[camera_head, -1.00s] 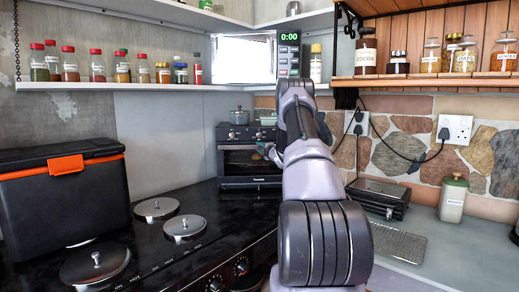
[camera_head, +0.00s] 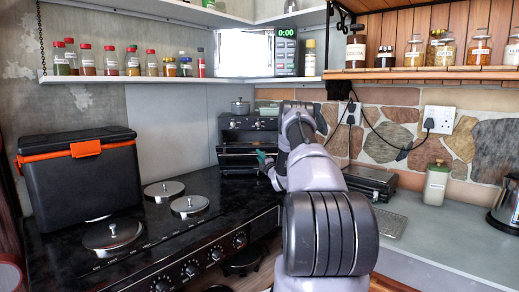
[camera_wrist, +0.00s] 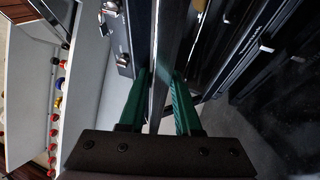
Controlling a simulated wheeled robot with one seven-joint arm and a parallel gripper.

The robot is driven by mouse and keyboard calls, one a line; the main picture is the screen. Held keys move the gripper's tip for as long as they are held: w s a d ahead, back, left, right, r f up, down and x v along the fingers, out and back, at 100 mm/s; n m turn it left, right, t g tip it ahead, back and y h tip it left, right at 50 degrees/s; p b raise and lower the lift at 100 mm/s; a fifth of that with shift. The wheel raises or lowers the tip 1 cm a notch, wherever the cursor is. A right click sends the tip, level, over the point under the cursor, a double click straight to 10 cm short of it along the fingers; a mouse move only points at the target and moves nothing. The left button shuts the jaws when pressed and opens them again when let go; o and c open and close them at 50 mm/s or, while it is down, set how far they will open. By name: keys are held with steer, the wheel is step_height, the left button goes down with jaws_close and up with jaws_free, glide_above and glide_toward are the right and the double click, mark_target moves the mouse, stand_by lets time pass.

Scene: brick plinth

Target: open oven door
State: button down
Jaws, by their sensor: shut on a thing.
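The small black oven (camera_head: 235,130) stands in the back corner of the counter. Its door (camera_head: 238,160) looks tilted partly down, with a dark gap above it. My gripper (camera_head: 264,158) is at the right part of the door front, and my arm hides the oven's right side. In the wrist view my green-fingered gripper (camera_wrist: 160,85) is shut on a long grey bar, the door handle (camera_wrist: 166,50), which runs between the fingers.
A black stove top (camera_head: 150,235) with several lidded burners lies in front of the oven. A black box with an orange latch (camera_head: 80,165) stands left. A dark appliance (camera_head: 370,182) and a green canister (camera_head: 436,185) sit right. A shelf (camera_head: 180,80) hangs above.

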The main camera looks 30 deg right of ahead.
step_height(320, 180, down, 7)
steer(key=s+a, duration=0.1)
steer(key=s, duration=0.1)
steer(key=shift+s, duration=0.4)
steer(key=c, duration=1.1)
jaws_free()
steer(key=o, duration=0.5)
steer(key=shift+w+f, duration=0.1)
steer(key=shift+w, duration=0.1)
steer(key=shift+c, duration=0.2)
steer(key=shift+r, duration=0.2)
